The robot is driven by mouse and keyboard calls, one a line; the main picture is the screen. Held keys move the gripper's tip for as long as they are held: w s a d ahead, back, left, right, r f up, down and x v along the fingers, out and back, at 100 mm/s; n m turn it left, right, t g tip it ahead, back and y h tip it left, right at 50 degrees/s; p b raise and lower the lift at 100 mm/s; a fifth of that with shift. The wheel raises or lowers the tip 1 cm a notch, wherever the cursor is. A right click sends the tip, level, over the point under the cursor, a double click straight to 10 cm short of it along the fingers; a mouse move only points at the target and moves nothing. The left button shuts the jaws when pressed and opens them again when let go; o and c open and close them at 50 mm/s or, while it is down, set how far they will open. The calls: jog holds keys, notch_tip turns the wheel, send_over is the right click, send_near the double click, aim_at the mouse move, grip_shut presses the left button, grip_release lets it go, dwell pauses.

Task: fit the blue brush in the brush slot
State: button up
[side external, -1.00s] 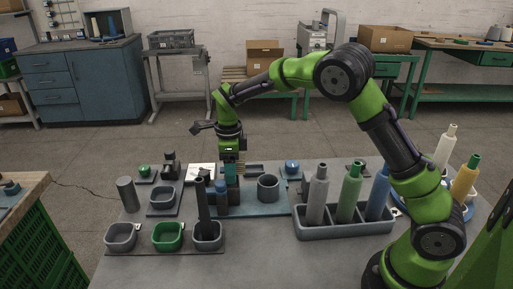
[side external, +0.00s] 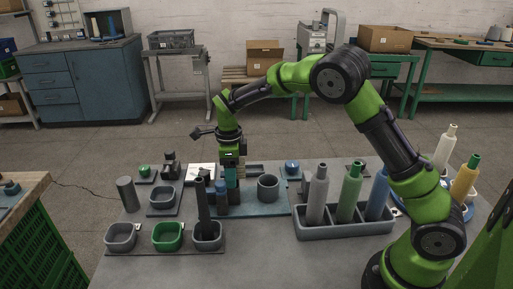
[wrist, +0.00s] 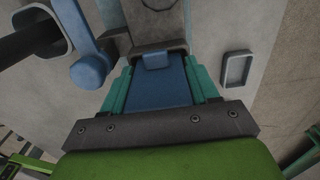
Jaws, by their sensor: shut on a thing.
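My gripper (side external: 231,175) points down over the back left of the blue-grey machine base (side external: 262,210). Its teal fingers are shut on the blue brush (wrist: 158,85), which fills the space between them in the wrist view. The brush's far end with a small blue tab meets or overlaps a grey block (wrist: 155,28). I cannot tell whether it touches the block or sits in it. The brush is hidden by the fingers in the side view. I cannot make out the brush slot for certain.
A blue rounded post (wrist: 89,70) stands close left of the fingers, beside a dark upright spindle (side external: 203,208). A small rimmed rectangular recess (wrist: 237,69) lies to the right. A grey cup (side external: 268,187) stands on the base. Bobbins stand in a grey rack (side external: 345,232) at right.

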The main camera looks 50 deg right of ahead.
jog(key=shift+f, duration=0.2)
jog(key=o, duration=1.1)
jog(key=shift+o, duration=1.2)
jog(key=shift+a, duration=0.25)
jog(key=shift+r, duration=0.1)
jog(key=shift+w+r, duration=0.1)
jog(key=shift+r, duration=1.25)
jog(key=shift+d+r, duration=0.2)
jog(key=shift+r, duration=2.4)
